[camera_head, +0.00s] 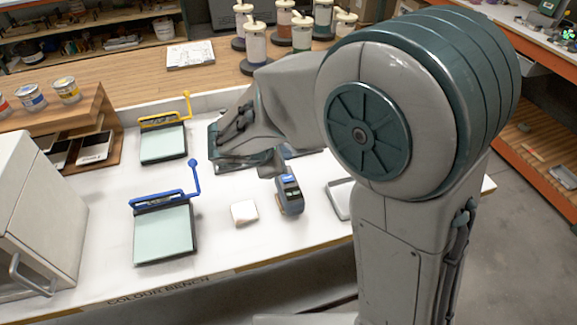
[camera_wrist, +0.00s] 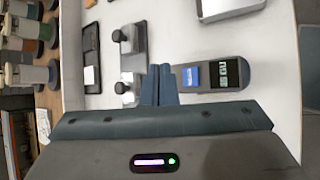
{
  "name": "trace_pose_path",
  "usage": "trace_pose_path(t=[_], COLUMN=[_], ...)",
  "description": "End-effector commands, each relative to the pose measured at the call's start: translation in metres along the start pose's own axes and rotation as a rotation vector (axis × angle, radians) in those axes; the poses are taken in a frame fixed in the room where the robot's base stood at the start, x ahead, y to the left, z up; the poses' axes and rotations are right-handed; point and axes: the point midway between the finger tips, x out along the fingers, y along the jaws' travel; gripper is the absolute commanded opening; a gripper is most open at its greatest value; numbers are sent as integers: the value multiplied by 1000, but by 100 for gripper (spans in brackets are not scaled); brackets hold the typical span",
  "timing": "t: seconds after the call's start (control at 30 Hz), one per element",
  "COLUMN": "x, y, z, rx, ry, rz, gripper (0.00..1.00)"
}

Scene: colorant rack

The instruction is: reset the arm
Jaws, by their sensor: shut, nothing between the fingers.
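My gripper (camera_wrist: 159,86) is in the lower middle of the wrist view, its two fingers together and nothing between them. It is over the white bench. In the head view my arm reaches in from the right and its forearm hides part of the bench; the fingertips are hard to make out there. A handheld device with a blue label and a dark display (camera_wrist: 213,75) lies just right of the fingers in the wrist view. It also shows in the head view (camera_head: 289,192), below my wrist.
Two flat pads with levers, one yellow (camera_head: 163,143) and one blue (camera_head: 163,234), lie on the bench's left. A white square (camera_head: 244,212) lies beside the device, and a shallow tray (camera_head: 341,199) to its right. A white cabinet (camera_head: 35,215) stands at left. Colorant canisters (camera_head: 255,43) stand behind.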

Motion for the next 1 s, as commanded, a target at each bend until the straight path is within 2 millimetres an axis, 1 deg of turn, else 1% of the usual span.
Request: trace_pose_path(t=[0.17, 0.23, 0.27, 0.37, 0.47, 0.5, 0.6, 0.7, 0.83, 0.9, 1.0], x=[0, 0, 0, 0, -3, -6, -14, -25, -43, -52, -64], y=[0, -1, -2, -12, -31, -40, -66, -91, -120, -132, -146], z=[0, 4, 8, 33, 69, 84, 114, 138, 157, 164, 168], rx=[1, 18, 34, 146, 337, 426, 657, 884, 1177, 1322, 1495], ry=[0, 0, 0, 1, 6, 9, 22, 40, 71, 93, 124], rz=[-1, -8, -17, -70, -160, -200, -297, -383, -482, -525, -574], gripper=[0, 0, 0, 0, 0, 0, 0, 0, 0, 0, 0])
